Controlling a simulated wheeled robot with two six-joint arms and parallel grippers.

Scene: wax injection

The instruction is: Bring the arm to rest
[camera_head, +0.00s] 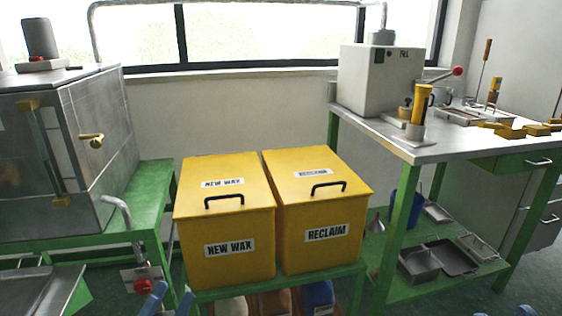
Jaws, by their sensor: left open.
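My left gripper (170,301) shows low in the head view, left of the yellow bins. Its two blue fingertips stand apart with nothing seen between them. It is in front of the green bench legs and near a red-handled valve (141,286); I cannot tell if it touches anything. Most of the left arm is outside the picture.
Yellow NEW WAX (240,251) and RECLAIM (325,254) bins, both lidded, stand on a green stand. A metal cabinet (101,165) is on the left. A workbench (424,151) on the right carries a white machine (371,84) and tools. Trays lie on its lower shelf.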

